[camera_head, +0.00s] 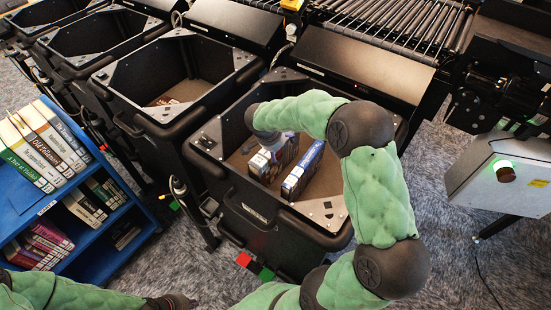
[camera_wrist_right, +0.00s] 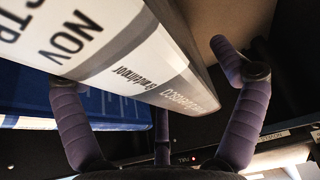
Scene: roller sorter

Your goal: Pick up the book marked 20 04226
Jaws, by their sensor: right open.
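Two books stand in the black bin (camera_head: 325,215) in the head view: a dark one with a pale top (camera_head: 268,165) and a blue one (camera_head: 303,172) to its right. I cannot read the mark 20 04226 on either. My right gripper (camera_head: 270,141) reaches down into the bin at the dark book's top. In the right wrist view its fingers (camera_wrist_right: 155,85) are spread, and a white book spine (camera_wrist_right: 125,65) with "NOV" runs close in front of them. A blue book surface (camera_wrist_right: 100,108) lies behind. My left gripper (camera_head: 172,302) is at the bottom edge, far from the bin; its fingers are unclear.
More black bins (camera_head: 175,75) stand in a row to the left. A blue shelf cart (camera_head: 95,225) with several books is at the left. A roller conveyor (camera_head: 390,25) runs behind the bins. A grey control box (camera_head: 500,178) is at the right.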

